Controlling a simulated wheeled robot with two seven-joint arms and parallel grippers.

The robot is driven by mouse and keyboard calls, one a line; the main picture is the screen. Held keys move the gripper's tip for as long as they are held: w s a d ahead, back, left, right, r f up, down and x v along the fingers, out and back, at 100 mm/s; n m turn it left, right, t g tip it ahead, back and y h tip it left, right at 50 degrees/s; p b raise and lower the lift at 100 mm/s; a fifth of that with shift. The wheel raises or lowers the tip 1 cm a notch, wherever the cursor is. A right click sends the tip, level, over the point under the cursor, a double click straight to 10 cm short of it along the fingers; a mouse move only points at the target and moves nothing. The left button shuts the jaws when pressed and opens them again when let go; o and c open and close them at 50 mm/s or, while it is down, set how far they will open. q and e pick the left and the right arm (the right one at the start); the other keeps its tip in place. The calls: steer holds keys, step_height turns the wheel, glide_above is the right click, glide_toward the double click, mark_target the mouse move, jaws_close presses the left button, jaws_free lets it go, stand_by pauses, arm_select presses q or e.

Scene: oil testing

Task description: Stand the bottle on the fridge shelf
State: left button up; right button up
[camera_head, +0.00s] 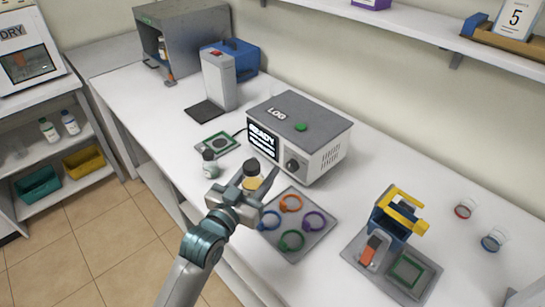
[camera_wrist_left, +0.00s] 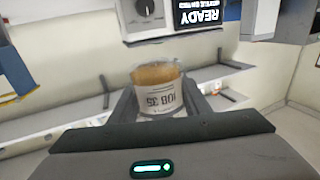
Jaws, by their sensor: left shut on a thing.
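The bottle (camera_head: 251,183) has a dark cap, amber contents and a white label. My left gripper (camera_head: 254,189) is shut around it and holds it in front of the LOG box. In the left wrist view the bottle (camera_wrist_left: 158,92) sits between the fingers, its label reading "JOB 35" upside down. A grey open-fronted cabinet (camera_head: 192,31), which looks like the fridge, stands at the far left of the bench. A small bottle shows inside its opening; the shelf is mostly hidden. My right gripper is not in view.
The LOG box (camera_head: 322,122) with a READY screen stands mid-bench. The bench's left front strip is clear.

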arm_select(q)
steer(key=s+a+f+n+t+y+b, duration=0.1)
steer(key=s+a+f+n+y+b, duration=0.1)
steer(key=s+a+f+y+b, duration=0.2)
steer(key=s+a+f+n+y+b, duration=0.3)
steer(key=s+a+f+b, duration=0.1)
steer(key=s+a, duration=0.7)
steer(key=shift+s+a+f+t+y+b, duration=0.25)
steer(key=shift+s+f+t+y+b, duration=0.15)
steer(key=shift+s+f, duration=0.1)
steer(key=shift+s, duration=0.1)
